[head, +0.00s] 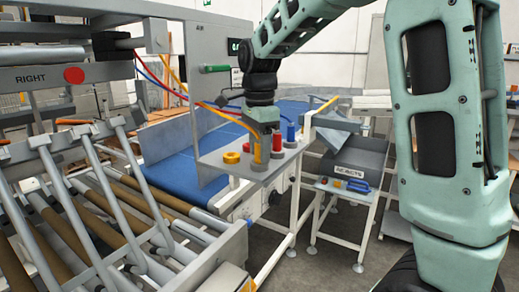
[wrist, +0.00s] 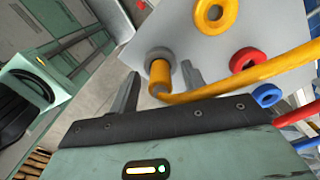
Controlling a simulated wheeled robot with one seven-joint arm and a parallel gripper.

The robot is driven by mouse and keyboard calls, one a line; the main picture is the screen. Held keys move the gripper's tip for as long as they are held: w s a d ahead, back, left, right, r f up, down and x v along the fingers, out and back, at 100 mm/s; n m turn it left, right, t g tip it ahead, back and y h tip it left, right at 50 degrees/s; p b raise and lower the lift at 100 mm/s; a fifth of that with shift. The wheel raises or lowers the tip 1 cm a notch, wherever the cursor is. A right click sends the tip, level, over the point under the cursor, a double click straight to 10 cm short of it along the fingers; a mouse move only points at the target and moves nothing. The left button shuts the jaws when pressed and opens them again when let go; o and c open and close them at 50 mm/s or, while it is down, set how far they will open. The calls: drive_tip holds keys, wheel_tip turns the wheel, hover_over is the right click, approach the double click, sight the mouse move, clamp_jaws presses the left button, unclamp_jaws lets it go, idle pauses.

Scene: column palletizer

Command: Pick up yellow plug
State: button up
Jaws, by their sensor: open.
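The yellow plug (wrist: 159,76) stands in a grey round socket on the light grey panel (wrist: 200,60), with a yellow hose running off to the right. My open gripper (wrist: 160,72) has one finger on each side of the plug in the wrist view, with visible gaps. In the head view my gripper (head: 265,157) is low over the panel and partly covers the yellow plug (head: 258,153). The yellow ring port (head: 231,157) lies left of it on the panel; it also shows in the wrist view (wrist: 212,14).
A red plug (head: 277,141) and a blue plug (head: 291,133) stand close right of my gripper. A red ring (wrist: 247,59) and blue ring (wrist: 267,95) are also on the panel. Hoses hang nearby. A blue conveyor belt (head: 180,172) and a rejects table (head: 345,187) are around it.

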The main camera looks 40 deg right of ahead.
sight(259, 143)
drive_tip(key=c, duration=1)
wheel_tip(259, 143, up, 10)
drive_tip(key=shift+b, duration=1.25)
